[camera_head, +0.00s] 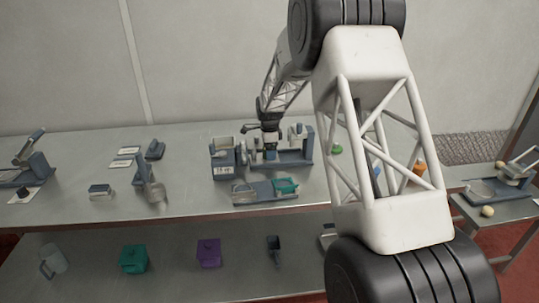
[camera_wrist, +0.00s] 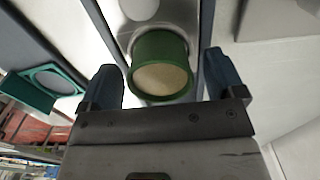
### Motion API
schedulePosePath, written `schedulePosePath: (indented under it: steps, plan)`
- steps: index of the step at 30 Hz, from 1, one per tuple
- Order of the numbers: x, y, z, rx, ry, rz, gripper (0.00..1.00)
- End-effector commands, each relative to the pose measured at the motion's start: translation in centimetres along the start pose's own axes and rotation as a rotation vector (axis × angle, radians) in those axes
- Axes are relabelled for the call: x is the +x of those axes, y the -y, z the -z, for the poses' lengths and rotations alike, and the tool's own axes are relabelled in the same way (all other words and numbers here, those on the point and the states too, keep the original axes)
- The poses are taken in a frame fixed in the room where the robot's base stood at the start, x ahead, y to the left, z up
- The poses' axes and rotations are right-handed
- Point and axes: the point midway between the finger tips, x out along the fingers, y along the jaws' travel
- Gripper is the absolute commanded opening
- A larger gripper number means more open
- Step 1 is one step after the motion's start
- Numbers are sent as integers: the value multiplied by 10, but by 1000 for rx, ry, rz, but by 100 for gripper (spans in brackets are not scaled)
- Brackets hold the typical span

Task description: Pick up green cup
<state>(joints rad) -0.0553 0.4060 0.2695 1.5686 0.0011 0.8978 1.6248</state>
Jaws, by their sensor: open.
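The green cup (camera_wrist: 160,50) is in the upper middle of the wrist view, with a pale beige round area inside its green rim. It lies between the two blue fingers of my gripper (camera_wrist: 164,75), with a visible gap on each side. The fingers are open and do not appear to touch it. In the head view, my gripper (camera_head: 270,152) is pointed down at the grey-blue station (camera_head: 295,158) on the table. I cannot make out the cup there; the gripper seems to hide it.
Uprights of the station (camera_head: 308,145) stand close to my gripper. A teal square container (camera_head: 285,186) sits in front, also seen in the wrist view (camera_wrist: 48,80). A small green object (camera_head: 336,149) lies to the right. Bare table (camera_head: 190,190) lies left of the station.

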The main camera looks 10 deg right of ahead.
Motion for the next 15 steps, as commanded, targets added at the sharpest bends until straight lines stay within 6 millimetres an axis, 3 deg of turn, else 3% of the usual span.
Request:
schedulePosePath:
  steps: [15]
  plan:
    - [0, 0, 0, 0, 0, 1, 87]
